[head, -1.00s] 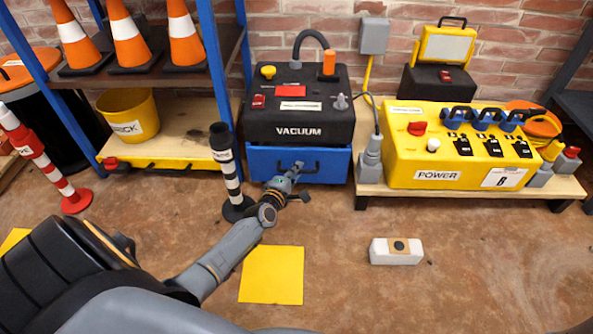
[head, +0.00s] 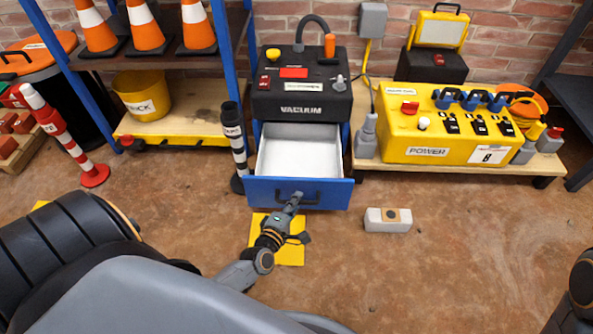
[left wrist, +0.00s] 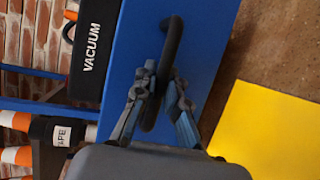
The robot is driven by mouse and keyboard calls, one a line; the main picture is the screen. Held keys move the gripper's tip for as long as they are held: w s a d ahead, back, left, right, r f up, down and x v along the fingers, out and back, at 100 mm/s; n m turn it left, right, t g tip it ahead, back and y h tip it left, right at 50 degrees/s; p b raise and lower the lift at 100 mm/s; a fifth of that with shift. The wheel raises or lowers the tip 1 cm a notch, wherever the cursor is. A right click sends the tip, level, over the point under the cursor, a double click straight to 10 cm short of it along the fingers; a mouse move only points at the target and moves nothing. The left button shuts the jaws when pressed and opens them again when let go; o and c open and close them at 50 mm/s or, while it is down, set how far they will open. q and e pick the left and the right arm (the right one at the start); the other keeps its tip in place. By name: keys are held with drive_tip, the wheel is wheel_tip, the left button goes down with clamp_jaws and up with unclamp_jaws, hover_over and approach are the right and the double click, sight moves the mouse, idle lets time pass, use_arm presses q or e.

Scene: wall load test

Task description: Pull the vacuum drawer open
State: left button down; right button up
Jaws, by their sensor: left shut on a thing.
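The blue vacuum drawer (head: 262,193) stands well out below the black vacuum unit (head: 300,92) in the head view. Its pale inside (head: 300,152) shows and looks empty. A dark bar handle (head: 279,199) is on its front. My left gripper (head: 297,198) is shut on this handle. In the left wrist view the fingers of the gripper (left wrist: 161,78) lie on either side of the handle (left wrist: 173,38), against the blue front (left wrist: 205,50). My right gripper is not in view.
A black-and-white post (head: 236,140) stands close to the drawer's left side. A yellow mat (head: 291,254) and a small pale block (head: 388,220) lie on the floor in front. The yellow power box (head: 450,130) is on a low bench to the right. Open floor lies at front right.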

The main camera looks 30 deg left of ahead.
use_arm(q)
drive_tip(key=shift+s+d, duration=0.4)
drive_tip(key=shift+s, duration=0.2)
drive_tip(key=c, duration=1.4)
unclamp_jaws()
drive_tip(key=shift+o, duration=0.2)
drive_tip(key=shift+r, duration=0.1)
